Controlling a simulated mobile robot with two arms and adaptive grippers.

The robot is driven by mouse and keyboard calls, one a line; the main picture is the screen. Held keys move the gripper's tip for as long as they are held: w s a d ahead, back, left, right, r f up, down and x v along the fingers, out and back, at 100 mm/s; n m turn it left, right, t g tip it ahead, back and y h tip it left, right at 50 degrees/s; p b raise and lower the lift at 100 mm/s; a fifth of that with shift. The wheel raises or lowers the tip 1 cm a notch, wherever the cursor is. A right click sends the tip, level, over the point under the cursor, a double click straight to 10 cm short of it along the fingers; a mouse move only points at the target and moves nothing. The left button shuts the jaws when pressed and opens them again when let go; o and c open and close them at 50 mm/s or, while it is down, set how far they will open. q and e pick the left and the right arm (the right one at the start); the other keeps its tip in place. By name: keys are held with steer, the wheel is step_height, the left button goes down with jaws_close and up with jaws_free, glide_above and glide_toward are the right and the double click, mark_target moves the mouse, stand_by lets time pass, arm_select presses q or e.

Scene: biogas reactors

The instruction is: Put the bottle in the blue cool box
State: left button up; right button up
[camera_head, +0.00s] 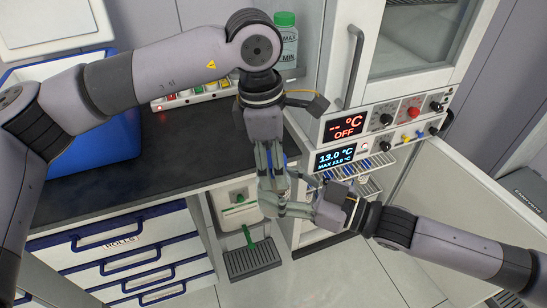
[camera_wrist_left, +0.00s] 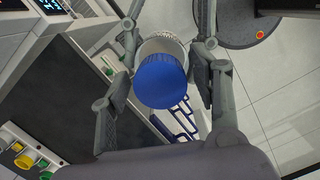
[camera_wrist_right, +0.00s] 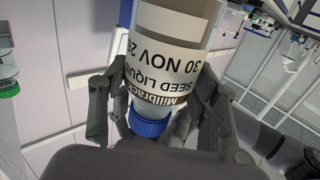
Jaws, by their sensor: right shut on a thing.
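The bottle is clear with a printed label and a blue cap; it shows large in the right wrist view (camera_wrist_right: 180,60). My right gripper (camera_head: 308,207) is shut on it, with the fingers on both sides near the cap end. My left gripper (camera_head: 275,190) is close to the right one, in front of the bench edge. In the left wrist view the blue cap (camera_wrist_left: 161,82) sits between the left fingers with gaps on both sides, so they look open. In the head view the grippers mostly hide the bottle. The blue cool box (camera_head: 112,140) stands open on the bench at the left.
The box's pale lid (camera_head: 50,28) is raised behind it. A green-capped bottle (camera_head: 287,45) and a strip of coloured knobs are at the back of the black bench (camera_head: 190,150). A cabinet with displays (camera_head: 345,126) stands right.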

arm_select(q)
jaws_close()
arm_select(e)
steer(key=shift+r, duration=0.1)
steer(key=o, duration=1.6)
steer(key=shift+o, duration=0.2)
